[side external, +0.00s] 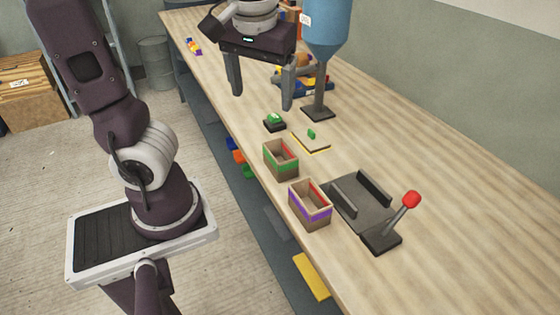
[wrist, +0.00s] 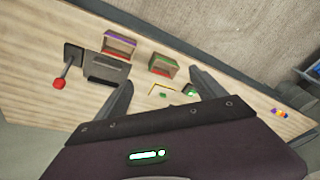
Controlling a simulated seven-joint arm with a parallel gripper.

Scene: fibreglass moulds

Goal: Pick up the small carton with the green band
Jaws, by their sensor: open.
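The small carton with the green band (side external: 281,160) is an open-topped brown box with some red inside. It stands upright near the bench's front edge, and shows in the wrist view (wrist: 163,66) at upper middle. My gripper (side external: 262,100) is open and empty, its fingers pointing down, above the bench and farther along it than the carton. In the wrist view both fingers show, apart, with the carton seen beyond the gap between them. A similar carton with a purple band (side external: 310,205) stands nearer the camera, also visible in the wrist view (wrist: 119,43).
A black holder with a green piece (side external: 274,123) and a yellow-edged plate (side external: 311,144) lie beyond the carton. A dark fixture (side external: 360,203) and red-knobbed lever (side external: 411,199) stand to its right. A blue hopper (side external: 328,30) on a stand rises close beside my gripper.

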